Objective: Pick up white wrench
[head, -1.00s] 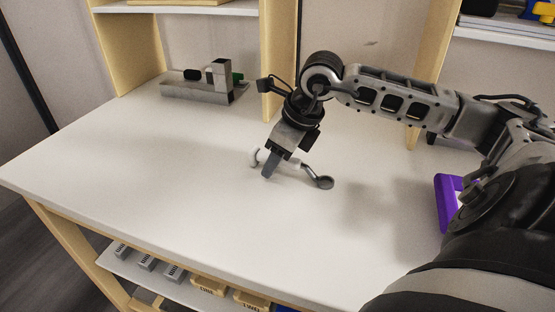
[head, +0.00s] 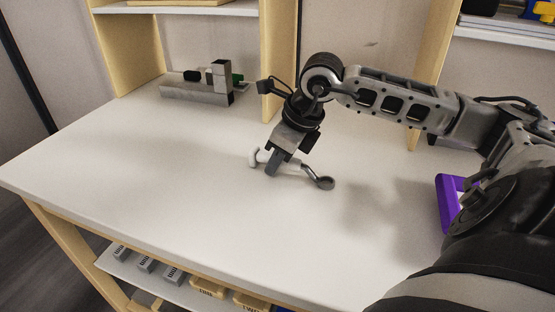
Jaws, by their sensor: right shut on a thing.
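The white wrench (head: 258,156) lies across the middle of the white table, its white end at the left and a dark ring-shaped end at the lower right. My right gripper (head: 272,167) reaches down over the wrench's middle and is shut on it. The fingers hide part of the wrench's shaft. The wrench is at or very near the table surface; I cannot tell whether it is clear of it. My left gripper is not in view.
A grey metal fixture (head: 205,88) stands at the back left of the table (head: 130,160). A purple frame-like object (head: 447,206) lies at the right beside my arm. Wooden shelf posts rise at the back. A lower shelf holds grey and yellow bins (head: 208,287).

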